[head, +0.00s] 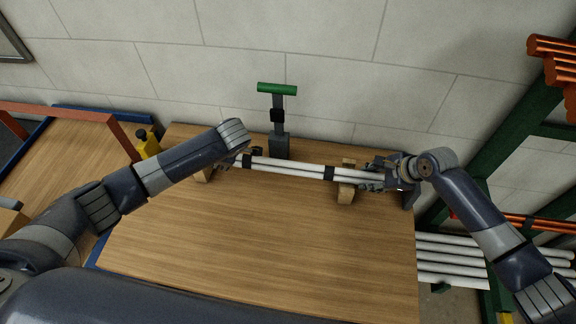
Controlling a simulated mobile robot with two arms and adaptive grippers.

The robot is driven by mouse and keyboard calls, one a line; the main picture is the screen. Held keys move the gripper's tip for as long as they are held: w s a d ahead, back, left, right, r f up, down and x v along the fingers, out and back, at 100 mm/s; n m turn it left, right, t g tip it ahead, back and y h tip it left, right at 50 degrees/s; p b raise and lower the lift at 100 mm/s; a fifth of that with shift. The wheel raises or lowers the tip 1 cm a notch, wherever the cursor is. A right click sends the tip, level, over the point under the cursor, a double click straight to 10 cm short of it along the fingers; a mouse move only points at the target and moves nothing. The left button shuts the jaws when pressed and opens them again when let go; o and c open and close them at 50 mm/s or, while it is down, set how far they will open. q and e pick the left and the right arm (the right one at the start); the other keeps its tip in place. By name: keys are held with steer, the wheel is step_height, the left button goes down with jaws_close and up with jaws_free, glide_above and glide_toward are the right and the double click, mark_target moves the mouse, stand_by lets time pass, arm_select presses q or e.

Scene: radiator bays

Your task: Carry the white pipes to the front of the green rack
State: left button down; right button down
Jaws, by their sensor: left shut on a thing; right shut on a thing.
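A bundle of white pipes (290,168) with dark bands lies across wooden blocks at the back of the wooden table. My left gripper (240,158) is shut on the left end of the bundle. My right gripper (373,179) is shut on its right end. The fingers are small in the view and partly hidden by the wrists. The green rack (490,150) stands at the right, beyond the table edge. Several other white pipes (450,262) lie low at the rack, right of the table.
The table (260,250) is clear in front of the bundle. A wooden block (347,192) is under the right part. A grey post tool with a green handle (277,89) stands behind the bundle. Orange pipes (555,62) are on the rack. A yellow item (147,146) stands at the left.

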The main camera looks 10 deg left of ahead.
arm_select(q)
steer(key=shift+r, duration=0.1)
arm_select(e)
steer(key=shift+r, duration=0.1)
